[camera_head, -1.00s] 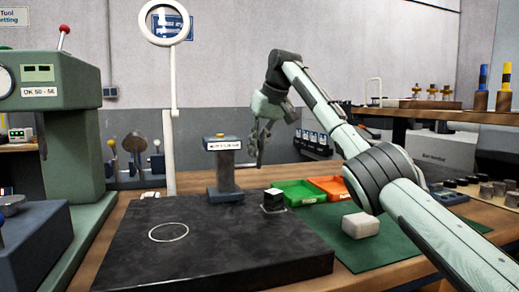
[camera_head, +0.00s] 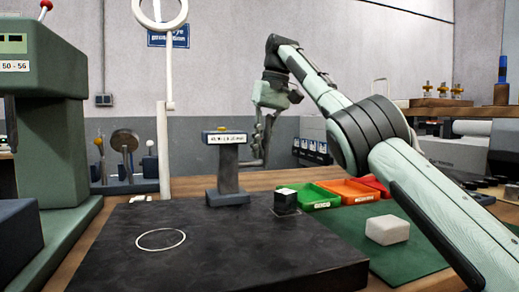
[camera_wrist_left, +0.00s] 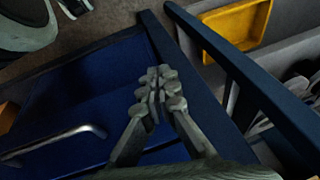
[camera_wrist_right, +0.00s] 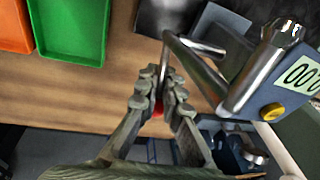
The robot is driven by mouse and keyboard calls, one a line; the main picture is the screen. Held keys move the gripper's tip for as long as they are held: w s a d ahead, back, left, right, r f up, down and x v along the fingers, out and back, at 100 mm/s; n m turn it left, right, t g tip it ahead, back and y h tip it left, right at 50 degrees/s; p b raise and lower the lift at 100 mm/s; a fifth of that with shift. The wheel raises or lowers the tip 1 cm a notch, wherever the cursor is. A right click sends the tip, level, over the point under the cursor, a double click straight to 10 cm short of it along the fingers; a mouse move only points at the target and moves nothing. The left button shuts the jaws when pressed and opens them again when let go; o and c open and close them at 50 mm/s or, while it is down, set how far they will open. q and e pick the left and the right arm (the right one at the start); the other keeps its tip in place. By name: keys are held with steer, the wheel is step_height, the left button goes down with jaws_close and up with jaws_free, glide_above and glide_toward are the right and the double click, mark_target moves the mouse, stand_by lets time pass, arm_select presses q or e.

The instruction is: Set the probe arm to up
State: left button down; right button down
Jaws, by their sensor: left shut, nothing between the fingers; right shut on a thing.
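The probe stand is a dark post on a foot with a labelled head (camera_head: 226,138), at the back of the black plate in the head view. Its probe arm (camera_wrist_right: 196,70) is a bent metal rod in the right wrist view, beside a box with a digit display and yellow button. My right gripper (camera_head: 259,158) is just right of the post's head. In the right wrist view its fingers (camera_wrist_right: 158,100) are shut around the rod's end, with a red tip between them. My left gripper (camera_wrist_left: 160,88) is shut and empty, outside the head view.
A black plate (camera_head: 200,262) with a white ring covers the bench front. A small dark block (camera_head: 286,204), a green tray (camera_head: 318,202), an orange tray (camera_head: 350,188) and a pale block (camera_head: 387,229) are at the right. A green machine (camera_head: 55,150) stands left. Blue panels (camera_wrist_left: 230,75) surround my left gripper.

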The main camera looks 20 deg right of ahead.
steer(key=c, duration=1.7)
jaws_free()
